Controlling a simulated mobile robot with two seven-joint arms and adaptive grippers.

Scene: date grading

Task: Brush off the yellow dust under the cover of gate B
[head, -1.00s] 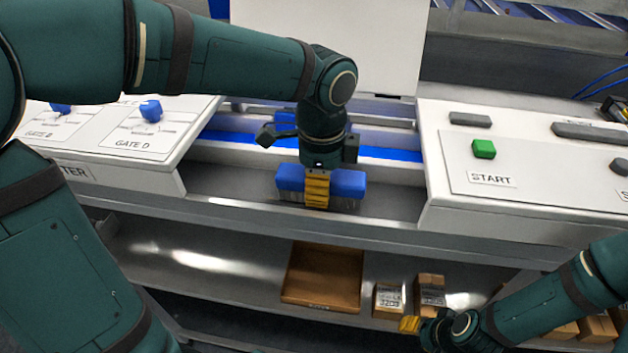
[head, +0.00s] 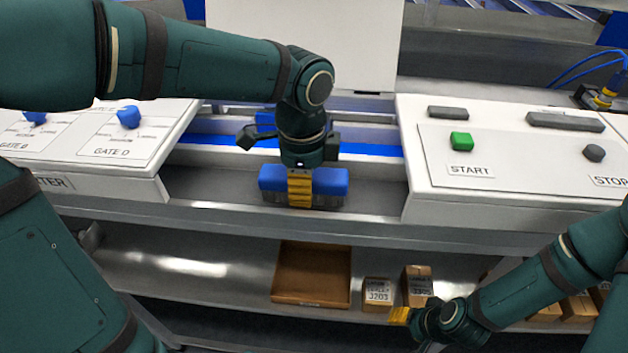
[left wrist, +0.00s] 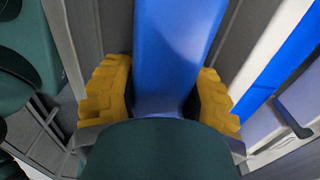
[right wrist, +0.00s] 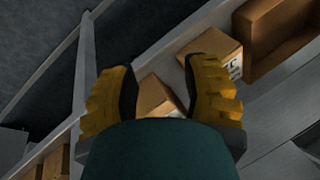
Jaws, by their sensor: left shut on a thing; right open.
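My left gripper (head: 300,188) is shut on the blue handle of a brush (head: 330,182). In the left wrist view the blue handle (left wrist: 175,50) runs between the yellow fingers (left wrist: 160,95). My right gripper (head: 400,316) is open and empty in front of the lower shelf; its fingers (right wrist: 160,95) stand apart in the right wrist view. A raised white panel (head: 305,45) stands behind the brush.
The left panel has blue knobs, one marked GATE D (head: 128,117). The right panel has a green START button (head: 461,141) and a grey STOP button (head: 594,153). The lower shelf holds a brown tray (head: 311,301) and small cartons (head: 377,293). The shelf's left part is clear.

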